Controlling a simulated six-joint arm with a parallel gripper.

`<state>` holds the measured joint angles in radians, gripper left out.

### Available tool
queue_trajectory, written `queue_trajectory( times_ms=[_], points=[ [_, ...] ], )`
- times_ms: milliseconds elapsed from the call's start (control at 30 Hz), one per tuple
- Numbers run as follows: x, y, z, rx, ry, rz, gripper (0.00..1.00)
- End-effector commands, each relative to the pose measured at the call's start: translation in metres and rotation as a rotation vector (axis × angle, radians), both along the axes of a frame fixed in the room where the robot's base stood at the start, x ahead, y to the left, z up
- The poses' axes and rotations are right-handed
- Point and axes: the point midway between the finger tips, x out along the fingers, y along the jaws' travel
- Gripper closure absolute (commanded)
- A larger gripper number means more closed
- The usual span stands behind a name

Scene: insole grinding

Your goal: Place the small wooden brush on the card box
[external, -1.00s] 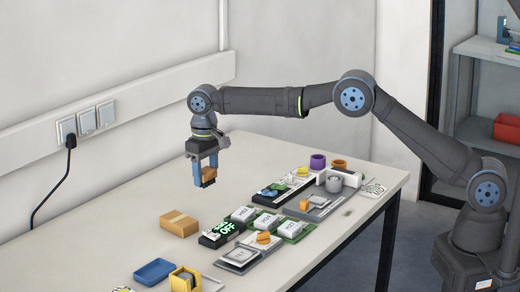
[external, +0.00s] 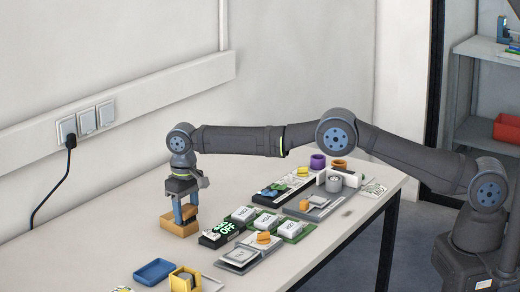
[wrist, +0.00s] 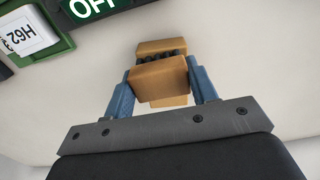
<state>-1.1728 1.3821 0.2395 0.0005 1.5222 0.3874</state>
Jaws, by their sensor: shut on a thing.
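My gripper (external: 186,213) is shut on the small wooden brush (external: 190,213), low over the card box (external: 178,228). In the wrist view, the brush (wrist: 160,77) sits between the two blue fingers of my gripper (wrist: 161,85), its dark bristles showing at its far edge. Parts of the card box (wrist: 160,46) show beyond and below the brush. The brush is over the box; I cannot tell whether it touches the top.
A black device with a green display (external: 222,232) stands just right of the box. A blue tray (external: 155,271) and a yellow holder (external: 185,279) are nearer the front. The table left of the box is clear.

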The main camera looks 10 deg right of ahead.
Motion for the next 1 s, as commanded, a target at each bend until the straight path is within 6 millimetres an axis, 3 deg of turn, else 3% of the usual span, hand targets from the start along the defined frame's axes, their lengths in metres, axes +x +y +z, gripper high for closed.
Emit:
queue_trajectory(
  times_ms=[267, 300, 400, 767, 1000],
  points=[
    [0.0, 0.0, -0.002, 0.001, -0.001, 0.0, 0.7],
    [0.0, 0.0, -0.002, 0.001, 0.0, 0.0, 0.46],
    [0.0, 0.0, -0.002, 0.002, -0.001, 0.0, 0.26],
    [0.0, 0.001, 0.004, 0.003, -0.001, 0.0, 0.26],
    [0.001, 0.001, 0.043, 0.006, -0.003, 0.0, 0.26]
  ],
)
